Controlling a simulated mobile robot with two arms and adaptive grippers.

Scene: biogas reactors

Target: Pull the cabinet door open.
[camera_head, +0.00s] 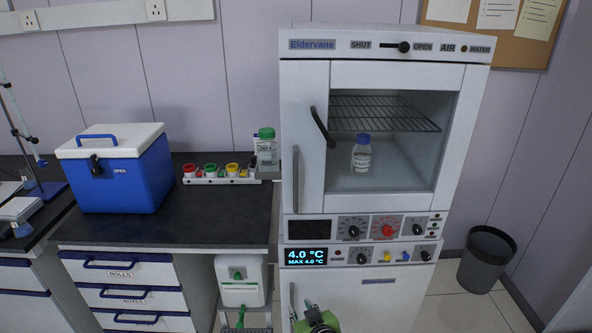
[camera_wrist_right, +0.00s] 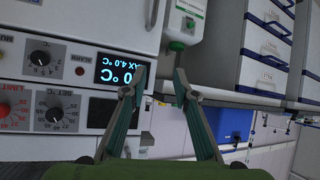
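A white two-part cabinet (camera_head: 410,170) labelled Eldervane stands right of the bench. Its upper glass door (camera_head: 303,190) looks shut and has a black curved handle (camera_head: 321,127) and a pale vertical bar (camera_head: 295,180) at its left edge. The lower white door (camera_head: 370,305), under the 4.0 °C display (camera_head: 305,256), looks shut; its upright handle (camera_head: 292,300) is at the left edge and also shows in the wrist view (camera_wrist_right: 153,14). My right gripper (camera_head: 316,320) is low in front of this door; in the wrist view its fingers (camera_wrist_right: 159,84) are apart and empty, short of the handle. My left gripper is out of view.
A capped bottle (camera_head: 361,153) stands inside the upper chamber. Left is a bench (camera_head: 215,225) with a blue cool box (camera_head: 120,170), and a white container (camera_head: 240,280) hangs beside the cabinet. A dark bin (camera_head: 487,258) stands at right; floor between is clear.

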